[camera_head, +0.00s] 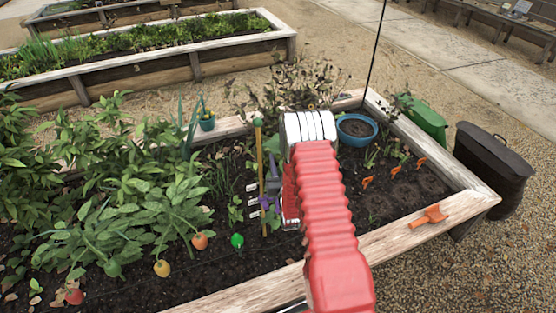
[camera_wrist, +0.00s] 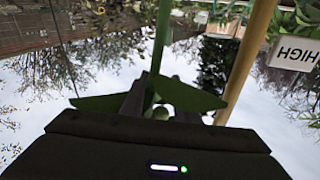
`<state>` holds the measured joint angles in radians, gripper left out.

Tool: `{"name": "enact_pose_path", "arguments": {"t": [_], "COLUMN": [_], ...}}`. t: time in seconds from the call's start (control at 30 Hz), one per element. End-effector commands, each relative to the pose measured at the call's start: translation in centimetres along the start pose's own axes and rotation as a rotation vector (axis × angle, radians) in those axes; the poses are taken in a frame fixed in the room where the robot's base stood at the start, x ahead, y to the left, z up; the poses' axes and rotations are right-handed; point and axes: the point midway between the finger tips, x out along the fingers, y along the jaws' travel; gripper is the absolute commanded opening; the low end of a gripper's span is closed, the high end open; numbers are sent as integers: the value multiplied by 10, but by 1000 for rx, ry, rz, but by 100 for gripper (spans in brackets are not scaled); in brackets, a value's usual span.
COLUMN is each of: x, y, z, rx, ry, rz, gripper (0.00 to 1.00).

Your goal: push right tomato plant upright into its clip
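A tan stake (camera_head: 261,165) with a green cap stands upright in the bed, and it also shows in the wrist view (camera_wrist: 247,62). A purple clip-like piece (camera_head: 268,203) is low beside the stake. My gripper (camera_head: 274,184) is just right of the stake, partly hidden by my red arm. In the wrist view my gripper's dark fingers (camera_wrist: 160,100) are apart, with a green stem (camera_wrist: 160,45) and leaves (camera_wrist: 98,103) of a plant between and beyond them. The stem looks nearly upright, apart from the stake. Contact with the fingers is unclear. A green tomato (camera_head: 237,240) is at lower left.
Leafy plants (camera_head: 130,200) with red and orange tomatoes fill the bed's left side. A blue pot (camera_head: 356,128), orange markers (camera_head: 395,169) and an orange trowel-like tool (camera_head: 430,216) are right. A wooden edge (camera_head: 400,240) runs along the front. A "HIGH" label (camera_wrist: 297,52) hangs near the stake.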

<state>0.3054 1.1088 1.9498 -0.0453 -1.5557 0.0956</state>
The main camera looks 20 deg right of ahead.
Motion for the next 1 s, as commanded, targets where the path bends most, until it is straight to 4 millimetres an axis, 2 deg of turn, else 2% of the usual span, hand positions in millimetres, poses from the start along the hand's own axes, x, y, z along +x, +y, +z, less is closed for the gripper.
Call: {"name": "enact_pose_path", "arguments": {"t": [0.7, 0.83, 1.0], "x": [-115, -125, -129], "y": [0, 0, 0], "z": [2, 2, 1], "rx": [0, 0, 0], "ry": [-4, -3, -1], "rz": [1, 1, 1], "gripper": [28, 28, 28]}}
